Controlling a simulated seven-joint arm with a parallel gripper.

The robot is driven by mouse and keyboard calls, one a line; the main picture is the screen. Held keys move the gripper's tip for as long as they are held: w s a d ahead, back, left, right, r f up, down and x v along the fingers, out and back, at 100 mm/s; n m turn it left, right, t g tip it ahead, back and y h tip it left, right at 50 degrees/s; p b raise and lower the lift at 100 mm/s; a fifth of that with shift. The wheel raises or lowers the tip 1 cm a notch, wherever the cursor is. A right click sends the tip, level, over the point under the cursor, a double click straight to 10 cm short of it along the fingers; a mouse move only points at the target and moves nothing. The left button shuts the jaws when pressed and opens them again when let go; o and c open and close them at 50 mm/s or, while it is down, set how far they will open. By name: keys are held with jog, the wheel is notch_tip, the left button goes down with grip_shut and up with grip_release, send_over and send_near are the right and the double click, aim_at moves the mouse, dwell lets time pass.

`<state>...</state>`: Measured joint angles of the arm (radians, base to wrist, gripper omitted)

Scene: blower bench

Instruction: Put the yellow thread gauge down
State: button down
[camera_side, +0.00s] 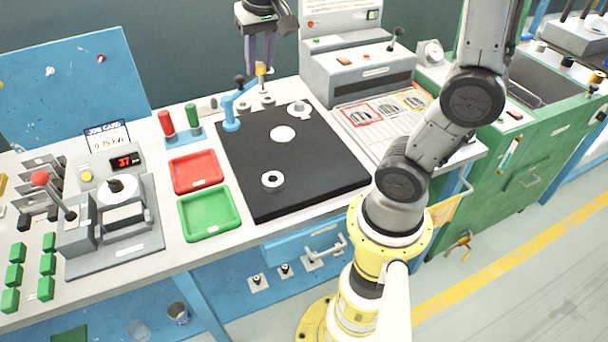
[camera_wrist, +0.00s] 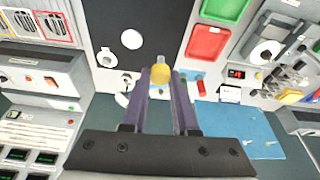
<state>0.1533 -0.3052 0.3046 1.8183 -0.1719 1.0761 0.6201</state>
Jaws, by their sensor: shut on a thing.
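The yellow thread gauge (camera_side: 261,71) is between the purple fingers of my gripper (camera_side: 262,66), above the back edge of the bench near the black mat (camera_side: 335,180). In the wrist view the gauge (camera_wrist: 160,74) sits at the fingertips of my gripper (camera_wrist: 160,77), with a pale tip pointing away. The fingers are shut on it. A blue rack (camera_side: 183,136) on the bench left of the mat carries a red gauge (camera_side: 166,123) and a green gauge (camera_side: 192,115). Whether the yellow gauge touches anything below is not clear.
A blue upright fixture (camera_side: 231,115) with a lever stands at the mat's back left corner. A red tray (camera_side: 195,171) and a green tray (camera_side: 209,213) lie left of the mat. White round parts (camera_side: 273,180) lie on the mat. A control box (camera_side: 357,72) stands to the right.

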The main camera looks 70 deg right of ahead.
jog(key=s+a+f, duration=0.2)
jog(key=s+f, duration=0.3)
jog(key=s, duration=0.6)
jog(key=s+a+f, duration=0.2)
jog(key=s+f, duration=0.4)
jog(key=s, duration=0.4)
jog(key=w+d+f, duration=0.1)
jog(key=w+f, duration=0.2)
jog(key=w, duration=0.1)
jog(key=w+d+f, duration=0.2)
jog(key=w+f, duration=0.1)
jog(key=w, duration=0.1)
jog(key=w+d+f, duration=0.2)
jog(key=w+f, duration=0.1)
jog(key=w, duration=0.1)
jog(key=shift+d, duration=0.1)
jog(key=shift+s+a+x, duration=0.1)
jog(key=shift+x, duration=0.8)
jog(key=shift+s+a+x, duration=0.1)
jog(key=shift+a+x, duration=0.05)
jog(key=shift+x, duration=0.8)
jog(key=shift+f, duration=0.45)
jog(key=c, duration=0.7)
grip_release()
